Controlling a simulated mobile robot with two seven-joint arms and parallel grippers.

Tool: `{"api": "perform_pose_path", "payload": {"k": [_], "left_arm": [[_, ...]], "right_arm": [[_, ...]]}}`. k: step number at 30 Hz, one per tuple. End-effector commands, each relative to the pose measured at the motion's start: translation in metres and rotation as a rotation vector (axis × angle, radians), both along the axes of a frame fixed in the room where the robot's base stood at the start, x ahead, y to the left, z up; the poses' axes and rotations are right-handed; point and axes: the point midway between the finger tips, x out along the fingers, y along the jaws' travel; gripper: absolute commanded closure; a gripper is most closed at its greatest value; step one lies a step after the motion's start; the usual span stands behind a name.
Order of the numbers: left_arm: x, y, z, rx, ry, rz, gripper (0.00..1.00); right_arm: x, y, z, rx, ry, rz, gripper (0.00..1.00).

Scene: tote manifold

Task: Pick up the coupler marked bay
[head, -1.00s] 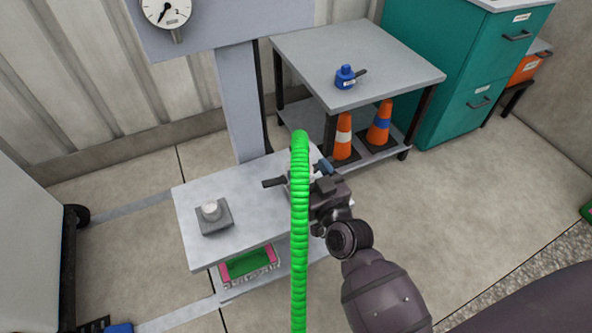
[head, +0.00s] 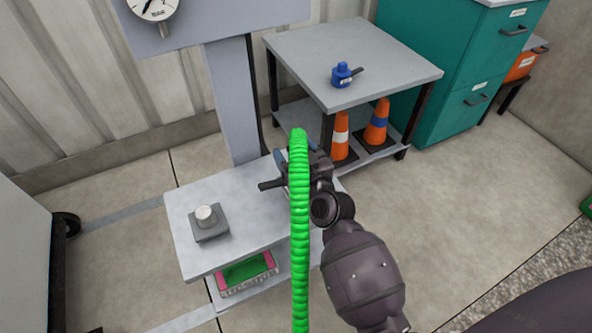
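A blue coupler (head: 342,77) with a dark lever stands upright on the grey table at the back; its small pale label is too small to read. My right gripper (head: 297,178) is over the back right of the low bench, partly behind a green hose. A dark lever (head: 271,184) sticks out left of the hose beside the gripper, and a small blue part shows just above it. The body they belong to is mostly hidden by hose and gripper, and no marking is readable. I cannot tell whether the fingers are open or shut. My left gripper is not in view.
The green ribbed hose (head: 299,240) stands in front of the low bench (head: 190,258). A grey block with a white knob (head: 207,222) sits on the bench's left. A pink-and-green tote (head: 246,270) is below. Orange cones (head: 341,136) stand under the back table (head: 300,50).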

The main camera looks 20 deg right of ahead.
Motion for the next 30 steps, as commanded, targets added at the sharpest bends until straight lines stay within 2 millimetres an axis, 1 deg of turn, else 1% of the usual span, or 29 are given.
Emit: {"api": "perform_pose_path", "payload": {"k": [8,18,21,30], "left_arm": [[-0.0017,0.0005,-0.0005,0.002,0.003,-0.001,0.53],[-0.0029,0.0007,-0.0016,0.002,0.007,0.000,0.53],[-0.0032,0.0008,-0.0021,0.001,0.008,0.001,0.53],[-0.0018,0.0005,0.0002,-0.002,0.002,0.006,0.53]], "right_arm": [[0.0016,0.0003,0.0005,0.000,-0.001,0.000,0.34],[0.0014,0.0002,0.0003,0.000,0.000,0.000,0.86],[0.0013,0.0002,0.0002,0.000,0.000,0.000,1.00],[0.0018,0.0003,0.0041,0.000,-0.004,0.000,1.00]]}}
